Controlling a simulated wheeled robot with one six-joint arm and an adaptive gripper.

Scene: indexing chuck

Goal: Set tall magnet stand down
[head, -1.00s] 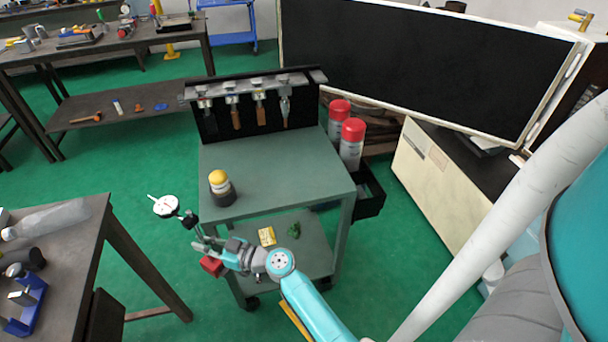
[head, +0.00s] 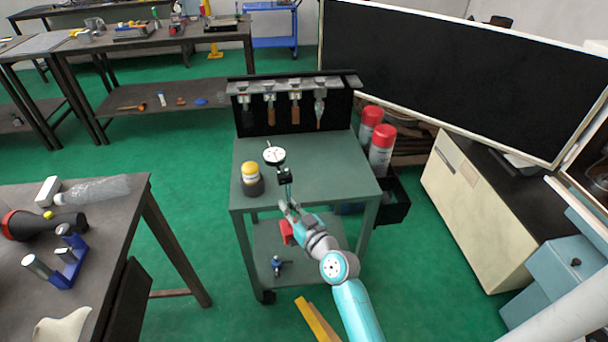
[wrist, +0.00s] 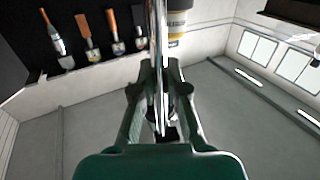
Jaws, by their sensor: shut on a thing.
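The tall magnet stand has a white round dial (head: 274,155) on top, a dark clamp and thin post, and a red base (head: 287,232). My gripper (head: 293,208) is shut on its post, between dial and base. The post (wrist: 157,50) runs up between my fingers (wrist: 160,105) in the wrist view. In the head view the stand is near upright, leaning slightly left. It is at the front edge of the green cart top (head: 310,160), with the dial over the top in the picture. The red base shows in front of that edge; I see no contact under it.
A yellow-capped jar (head: 251,178) stands on the cart top's left, close to the dial. A rack of brushes (head: 295,105) lines the back. Red-capped cans (head: 381,150) stand right of the cart. The cart top's middle and right are clear. A dark workbench (head: 130,215) is at left.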

